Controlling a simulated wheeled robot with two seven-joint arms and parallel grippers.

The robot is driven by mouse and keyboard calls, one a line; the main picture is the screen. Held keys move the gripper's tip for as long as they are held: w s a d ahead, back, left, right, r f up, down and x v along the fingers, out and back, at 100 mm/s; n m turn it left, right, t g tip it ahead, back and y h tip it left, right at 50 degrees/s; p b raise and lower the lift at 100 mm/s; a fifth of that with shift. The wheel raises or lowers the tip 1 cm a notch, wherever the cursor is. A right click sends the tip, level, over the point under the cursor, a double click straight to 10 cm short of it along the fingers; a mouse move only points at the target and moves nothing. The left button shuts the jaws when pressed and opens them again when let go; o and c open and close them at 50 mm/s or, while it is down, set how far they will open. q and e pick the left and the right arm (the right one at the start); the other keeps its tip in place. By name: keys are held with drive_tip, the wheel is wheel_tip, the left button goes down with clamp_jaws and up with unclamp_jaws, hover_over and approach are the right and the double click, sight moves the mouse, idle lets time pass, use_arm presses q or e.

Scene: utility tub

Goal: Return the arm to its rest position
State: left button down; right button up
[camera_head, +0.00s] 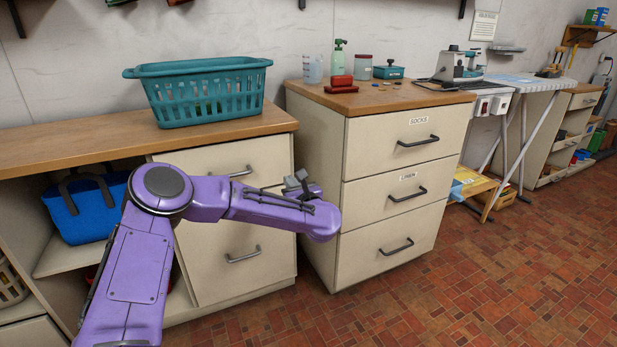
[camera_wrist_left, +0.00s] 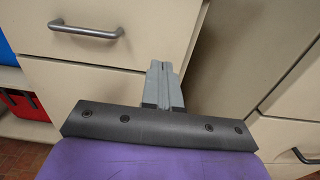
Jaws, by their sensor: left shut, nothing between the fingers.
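My left arm is purple and comes in from the lower left of the head view, bent at the elbow, with its forearm reaching right. My left gripper (camera_head: 297,184) is small and grey there, in front of the gap between the two cabinets. In the left wrist view the gripper (camera_wrist_left: 163,85) shows its grey fingers shut together with nothing between them. The fingers point toward a cream cabinet front and appear to touch nothing. My right gripper is not in view.
A teal basket (camera_head: 200,92) stands on the wooden counter (camera_head: 60,146). The drawer cabinet (camera_head: 388,190) to the right has its drawers shut. A blue bag (camera_head: 88,208) sits on the open shelf at left. The tiled floor (camera_head: 480,285) is clear at right.

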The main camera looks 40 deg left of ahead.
use_arm(q)
drive_tip(key=s+d+f+m+t+h, duration=0.3)
drive_tip(key=d+f+m+h, duration=0.5)
drive_tip(key=d+f+m, duration=0.95)
drive_tip(key=s+d+f+m+g+h, duration=0.1)
drive_tip(key=s+d+f+m+h, duration=0.15)
drive_tip(key=s+f+m, duration=0.8)
drive_tip(key=s+d+f+m+g+h, duration=0.1)
drive_tip(key=s+f+m+g, duration=0.15)
drive_tip(key=s+m, duration=0.35)
drive_tip(key=s+f+m+g+h, duration=0.2)
drive_tip(key=s+f+m, duration=0.2)
drive_tip(key=s, duration=0.3)
drive_tip(key=s+a+m+g+y+p, duration=0.1)
drive_tip(key=s+a+m+g+p, duration=0.25)
drive_tip(key=s, duration=1.05)
wheel_tip(320, 180, up, 22)
drive_tip(key=p, duration=2.1)
drive_tip(key=shift+w+d, duration=0.15)
drive_tip(key=shift+d, duration=0.05)
